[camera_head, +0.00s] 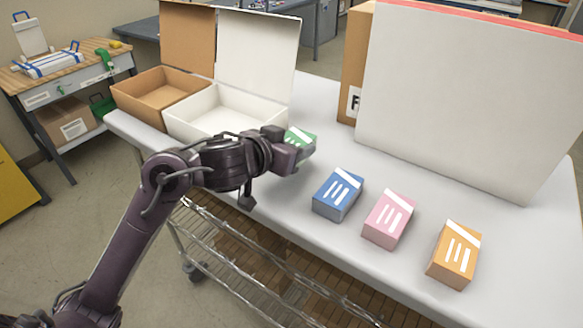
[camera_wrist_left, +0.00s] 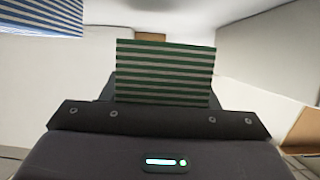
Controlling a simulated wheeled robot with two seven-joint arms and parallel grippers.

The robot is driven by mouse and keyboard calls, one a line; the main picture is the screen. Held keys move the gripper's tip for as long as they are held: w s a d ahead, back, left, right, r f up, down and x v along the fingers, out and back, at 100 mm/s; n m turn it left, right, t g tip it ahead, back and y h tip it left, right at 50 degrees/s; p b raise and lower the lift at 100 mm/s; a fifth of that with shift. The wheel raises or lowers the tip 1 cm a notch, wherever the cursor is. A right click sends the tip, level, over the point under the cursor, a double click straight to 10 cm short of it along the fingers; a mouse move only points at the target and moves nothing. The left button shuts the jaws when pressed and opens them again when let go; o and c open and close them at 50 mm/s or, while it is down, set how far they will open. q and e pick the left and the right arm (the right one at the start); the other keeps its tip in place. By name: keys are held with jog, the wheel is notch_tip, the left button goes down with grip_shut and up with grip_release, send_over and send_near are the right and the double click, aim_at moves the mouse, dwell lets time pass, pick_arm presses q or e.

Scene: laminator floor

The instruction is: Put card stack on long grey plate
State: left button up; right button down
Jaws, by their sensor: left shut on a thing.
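My left gripper (camera_head: 292,153) is shut on the green card stack (camera_head: 301,138), near the white box on the long pale grey tabletop (camera_head: 290,225). The stack's green and grey striped side (camera_wrist_left: 165,72) fills the middle of the left wrist view. The gripper hides much of the stack in the head view, and I cannot tell if it touches the top. Blue (camera_head: 338,194), pink (camera_head: 388,218) and orange (camera_head: 455,254) card stacks lie in a row to the right. I make out no separate grey plate. My right gripper is not in view.
An open white box (camera_head: 255,60) and an open brown box (camera_head: 160,92) stand at the tabletop's left end. A large white panel (camera_head: 470,95) stands at the back right, before a cardboard box (camera_head: 355,60). Bare tabletop lies between the panel and the row of stacks.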

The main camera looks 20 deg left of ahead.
pick_arm(q)
notch_tip(320, 180, down, 4)
jog(key=shift+f+b, duration=0.1)
jog(key=shift+b, duration=0.8)
jog(key=shift+f, duration=0.1)
jog(key=o, duration=1.1)
jog(key=shift+c, duration=0.2)
